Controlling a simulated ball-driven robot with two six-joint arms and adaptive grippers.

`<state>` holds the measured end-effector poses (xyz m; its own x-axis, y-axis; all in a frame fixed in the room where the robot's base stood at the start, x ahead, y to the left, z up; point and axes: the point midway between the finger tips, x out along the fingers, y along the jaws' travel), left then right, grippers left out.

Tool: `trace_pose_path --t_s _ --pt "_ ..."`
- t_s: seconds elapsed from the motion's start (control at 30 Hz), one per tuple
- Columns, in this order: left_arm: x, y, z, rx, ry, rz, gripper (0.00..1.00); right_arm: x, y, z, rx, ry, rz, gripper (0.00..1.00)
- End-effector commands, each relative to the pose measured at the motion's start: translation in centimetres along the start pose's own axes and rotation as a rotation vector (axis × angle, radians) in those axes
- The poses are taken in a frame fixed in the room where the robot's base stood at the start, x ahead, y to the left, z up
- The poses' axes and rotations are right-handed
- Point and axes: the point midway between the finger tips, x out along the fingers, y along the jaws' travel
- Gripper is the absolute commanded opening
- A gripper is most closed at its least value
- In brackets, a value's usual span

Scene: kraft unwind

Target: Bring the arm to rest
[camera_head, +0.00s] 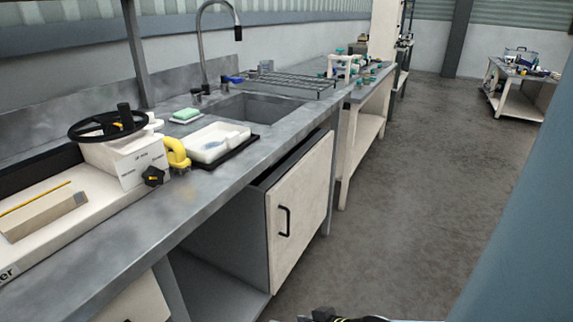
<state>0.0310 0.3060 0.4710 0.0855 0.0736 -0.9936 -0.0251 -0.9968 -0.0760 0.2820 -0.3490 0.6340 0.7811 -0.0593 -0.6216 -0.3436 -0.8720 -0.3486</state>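Neither gripper can be made out. A small strip of dark mechanical parts shows at the bottom edge of the head view, right of centre. It looks like part of one of my arms, but which arm and which part cannot be told. No held object is visible. The grey workbench (150,232) runs from the lower left toward the back. Below it, a pale cabinet door (300,225) with a black handle stands beside an open, dark space.
On the bench are a machine with a black handwheel (107,125), a yellow part (176,153), a white tray (216,141), a green sponge (186,115) and a sink (250,108). A large blue surface (530,220) fills the right edge. The concrete floor (430,150) between is clear.

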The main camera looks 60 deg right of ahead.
Motion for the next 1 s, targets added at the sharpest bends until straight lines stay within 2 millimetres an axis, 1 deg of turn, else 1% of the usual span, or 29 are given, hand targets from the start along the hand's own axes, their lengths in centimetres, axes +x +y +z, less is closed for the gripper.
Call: trace_pose_path --t_s 0.27,0.37,0.47,0.57,0.6,0.67,0.7,0.77,0.8,0.9,1.0 --pt "0.0 0.0 0.0 0.0 0.0 0.0 0.4 0.0 0.0 0.0 0.001 0.0 0.0 0.61" --pt "0.5 0.1 0.1 0.0 -0.001 0.0 0.4 0.8 -0.6 0.1 0.011 0.007 -0.006 0.61" --pt "1.0 0.1 0.2 0.0 -0.002 0.001 0.4 1.4 0.8 4.0 0.014 -0.062 0.042 0.61" --pt "1.6 0.2 0.3 0.0 -0.003 0.001 0.4 1.1 3.4 10.2 -0.059 -0.198 0.119 0.61" --pt "1.8 0.2 0.3 0.0 -0.003 0.001 0.4 0.6 4.5 12.9 -0.104 -0.266 0.149 0.61" --pt "2.0 0.2 0.3 0.0 -0.003 0.001 0.4 -0.6 6.0 16.9 -0.178 -0.373 0.186 0.61" --pt "2.1 0.2 0.4 0.0 -0.004 0.001 0.4 -1.6 7.0 19.3 -0.228 -0.443 0.204 0.61" --pt "2.2 0.3 0.4 0.0 -0.004 0.001 0.4 -3.3 8.3 22.5 -0.307 -0.546 0.222 0.61" --pt "2.3 0.3 0.4 0.0 -0.004 0.001 0.4 -4.5 9.0 24.2 -0.353 -0.607 0.229 0.61" --pt "2.2 0.2 0.4 0.0 -0.004 0.001 0.4 -7.2 10.5 27.2 -0.453 -0.726 0.231 0.61" --pt "2.2 0.2 0.4 0.0 -0.004 0.001 0.4 -8.5 11.4 28.3 -0.534 -0.793 0.219 0.61"
